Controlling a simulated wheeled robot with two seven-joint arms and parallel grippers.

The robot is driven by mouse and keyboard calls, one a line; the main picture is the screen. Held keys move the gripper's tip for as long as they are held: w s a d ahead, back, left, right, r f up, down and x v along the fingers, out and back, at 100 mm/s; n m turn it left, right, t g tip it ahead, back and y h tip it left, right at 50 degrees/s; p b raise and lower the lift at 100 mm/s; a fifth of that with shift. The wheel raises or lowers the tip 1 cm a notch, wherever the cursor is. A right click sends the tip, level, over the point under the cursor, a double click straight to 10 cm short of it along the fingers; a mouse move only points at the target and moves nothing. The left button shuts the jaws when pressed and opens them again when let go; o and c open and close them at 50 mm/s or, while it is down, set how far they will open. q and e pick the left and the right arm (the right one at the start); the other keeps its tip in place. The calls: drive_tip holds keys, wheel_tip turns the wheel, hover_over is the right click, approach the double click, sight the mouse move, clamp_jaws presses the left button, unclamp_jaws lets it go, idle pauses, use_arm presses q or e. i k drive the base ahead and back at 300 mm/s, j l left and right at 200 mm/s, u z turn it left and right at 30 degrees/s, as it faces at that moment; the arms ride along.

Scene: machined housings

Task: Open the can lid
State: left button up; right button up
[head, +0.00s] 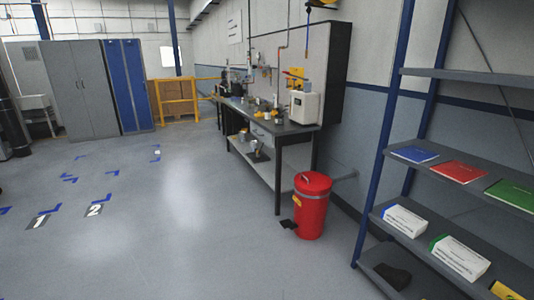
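A red can (311,210) stands upright on the floor in the head view, right of centre. Its red lid (313,182) sits on top and looks closed, with a small handle on it. A black pedal (288,224) sticks out at the can's lower left. A yellow label is on its side. Neither of my grippers shows in the head view.
A workbench (268,128) with tools and a white machine (305,107) stands along the wall behind the can. A shelf unit (455,165) with books and boxes is at the right. Grey and blue cabinets (80,90) stand far left. The floor left of the can is clear.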

sight(313, 177)
drive_tip(key=i+j+z, duration=0.15)
drive_tip(key=i+z, duration=0.3)
drive_tip(key=i+j+z, duration=0.45)
drive_tip(key=i, duration=0.2)
drive_tip(key=i+j+z, duration=0.45)
drive_tip(key=i+l, duration=0.05)
